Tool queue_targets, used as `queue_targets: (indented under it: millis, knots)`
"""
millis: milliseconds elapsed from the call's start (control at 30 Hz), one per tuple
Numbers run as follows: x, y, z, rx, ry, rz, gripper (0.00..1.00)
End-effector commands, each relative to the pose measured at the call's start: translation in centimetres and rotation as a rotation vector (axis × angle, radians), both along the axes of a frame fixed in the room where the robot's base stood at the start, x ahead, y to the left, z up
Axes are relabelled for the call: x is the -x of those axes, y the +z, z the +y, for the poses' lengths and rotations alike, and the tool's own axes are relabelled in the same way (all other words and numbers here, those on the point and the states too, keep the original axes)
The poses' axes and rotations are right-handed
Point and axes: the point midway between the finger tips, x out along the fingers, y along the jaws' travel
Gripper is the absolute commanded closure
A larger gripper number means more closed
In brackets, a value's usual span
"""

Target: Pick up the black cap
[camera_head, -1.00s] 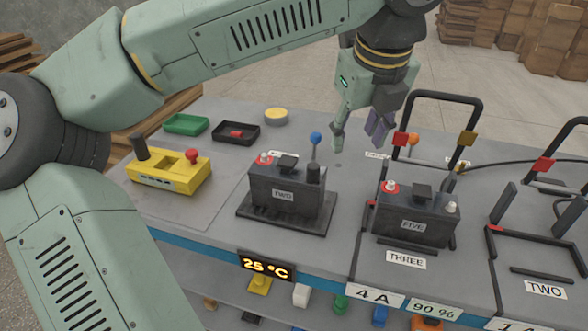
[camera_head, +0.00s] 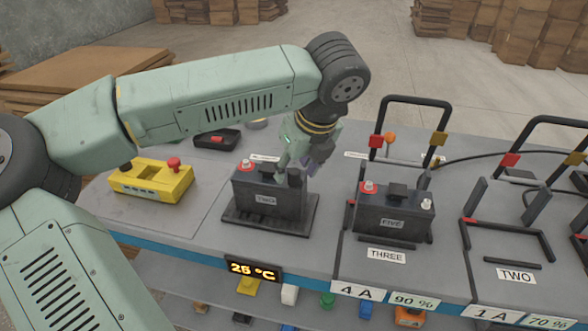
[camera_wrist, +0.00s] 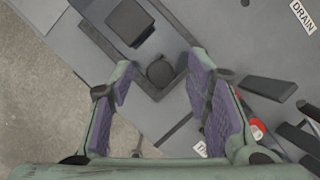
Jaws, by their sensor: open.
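The black cap (camera_head: 295,178) is a short upright cylinder on the right end of the dark battery labelled TWO (camera_head: 262,200). My gripper (camera_head: 299,167) is over that end of the battery, pointing down, and partly hides the cap. In the wrist view the cap (camera_wrist: 160,73) shows as a round black top between my two purple-padded fingers, with visible space on both sides. The fingers are open and hold nothing. Whether the fingertips reach down beside the cap or stay above it, I cannot tell.
A red terminal (camera_head: 246,166) is on the battery's left end. A yellow box (camera_head: 150,181) with a red button stands left. Battery FIVE (camera_head: 394,215) stands right, with a black frame (camera_head: 447,116) behind it. A black tray (camera_head: 216,139) lies at the back. Bare table lies between the batteries.

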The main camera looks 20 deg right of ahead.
Motion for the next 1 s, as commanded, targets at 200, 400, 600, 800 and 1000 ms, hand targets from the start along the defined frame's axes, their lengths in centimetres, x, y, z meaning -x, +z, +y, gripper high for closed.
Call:
queue_targets:
  millis: [200,400,600,800,1000]
  knots:
    - [-0.10,-0.42,0.01,0.000,-0.001,0.000,0.56]
    - [-0.10,-0.40,0.01,0.000,-0.001,0.000,0.65]
    - [-0.10,-0.38,0.01,0.000,0.000,0.000,0.78]
    - [-0.10,-0.37,0.02,0.000,0.000,0.000,0.90]
    - [-0.11,-0.37,0.02,0.000,0.000,0.000,0.90]
